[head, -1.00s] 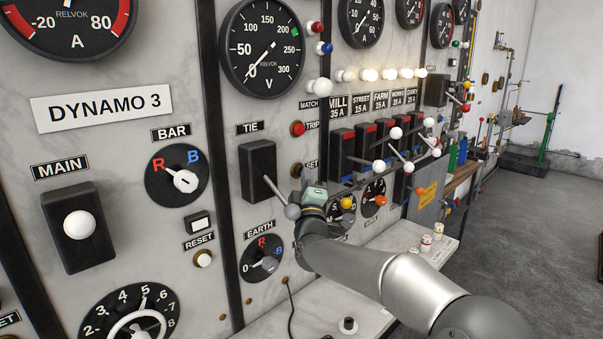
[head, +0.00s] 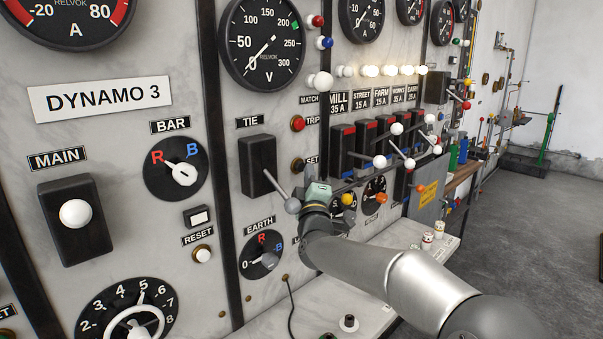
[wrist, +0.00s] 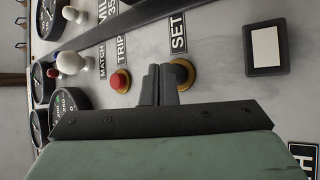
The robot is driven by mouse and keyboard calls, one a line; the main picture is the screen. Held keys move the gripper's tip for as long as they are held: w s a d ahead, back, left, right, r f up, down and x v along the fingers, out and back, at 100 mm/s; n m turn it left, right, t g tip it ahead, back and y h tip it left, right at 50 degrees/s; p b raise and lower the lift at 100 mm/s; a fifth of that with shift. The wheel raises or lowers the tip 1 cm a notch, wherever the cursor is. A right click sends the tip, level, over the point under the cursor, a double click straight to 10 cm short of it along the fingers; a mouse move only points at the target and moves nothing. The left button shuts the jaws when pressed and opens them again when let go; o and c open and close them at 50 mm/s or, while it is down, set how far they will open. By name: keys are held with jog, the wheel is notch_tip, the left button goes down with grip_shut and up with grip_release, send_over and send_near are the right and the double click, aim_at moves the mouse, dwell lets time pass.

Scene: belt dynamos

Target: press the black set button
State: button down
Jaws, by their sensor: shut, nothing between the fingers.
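The black set button (head: 297,165) sits in a brass ring beside the SET label (head: 312,160), below the red trip button (head: 298,124). In the wrist view the set button's brass ring (wrist: 190,75) shows just right of the fingertips, its dark middle partly hidden by them. My gripper (wrist: 160,72) is shut and empty, its fingers pointing at the panel beside the button; I cannot tell if they touch it. In the head view my gripper (head: 317,190) is just below and right of the button.
The tie switch (head: 257,165) has a grey-knobbed lever (head: 291,205) close to the left of my gripper. Feeder switches with white-knobbed levers (head: 380,161) stand to the right. The earth dial (head: 261,255) is below. A shelf (head: 370,300) juts out under the panel.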

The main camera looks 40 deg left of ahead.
jog(key=shift+d, duration=0.15)
jog(key=d+b, duration=0.4)
jog(key=d, duration=0.1)
jog(key=shift+s+b, duration=0.2)
jog(key=shift+b, duration=0.1)
dwell(0.9)
